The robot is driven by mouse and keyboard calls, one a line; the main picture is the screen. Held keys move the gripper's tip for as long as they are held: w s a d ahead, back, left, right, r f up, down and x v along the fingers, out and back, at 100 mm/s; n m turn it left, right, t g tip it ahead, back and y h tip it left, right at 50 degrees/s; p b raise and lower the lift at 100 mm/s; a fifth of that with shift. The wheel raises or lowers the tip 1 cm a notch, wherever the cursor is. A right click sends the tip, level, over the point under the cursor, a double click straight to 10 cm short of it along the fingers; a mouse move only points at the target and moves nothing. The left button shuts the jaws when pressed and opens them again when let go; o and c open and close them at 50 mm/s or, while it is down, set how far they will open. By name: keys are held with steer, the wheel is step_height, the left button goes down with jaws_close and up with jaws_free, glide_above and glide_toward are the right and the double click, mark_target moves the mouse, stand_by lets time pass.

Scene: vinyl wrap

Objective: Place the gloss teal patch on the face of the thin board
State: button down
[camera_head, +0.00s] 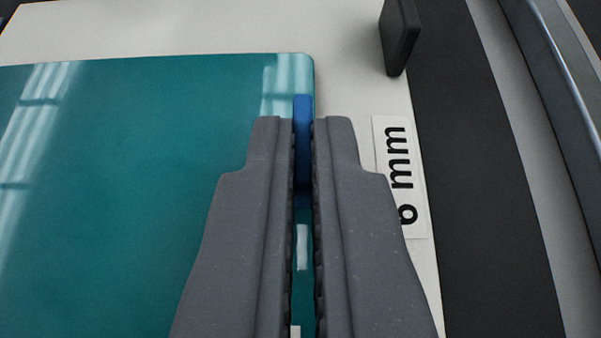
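The gloss teal patch (150,170) lies over a pale board (355,60) and shows window reflections at its left and its upper right corner. My gripper (303,125) is over the patch's right edge, its two grey fingers close together. A narrow blue piece (303,108) stands between the fingertips, and the fingers appear closed on it. The blue piece seems to be a tab at the patch's right edge; its lower part is hidden between the fingers. Whether the patch touches the board everywhere cannot be told.
A white label (397,165) reading "6 mm", partly covered by my right finger, is on the board's right margin. A dark upright block (399,38) stands at the top right. A black strip (480,180) and a grey metal rail (565,80) run along the right.

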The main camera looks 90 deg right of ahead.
steer(key=shift+f, duration=0.15)
steer(key=c, duration=1.6)
jaws_free()
steer(key=shift+r+p, duration=0.7)
steer(key=shift+p, duration=0.25)
steer(key=p+v, duration=0.1)
steer(key=v, duration=1.1)
steer(key=shift+r, duration=0.1)
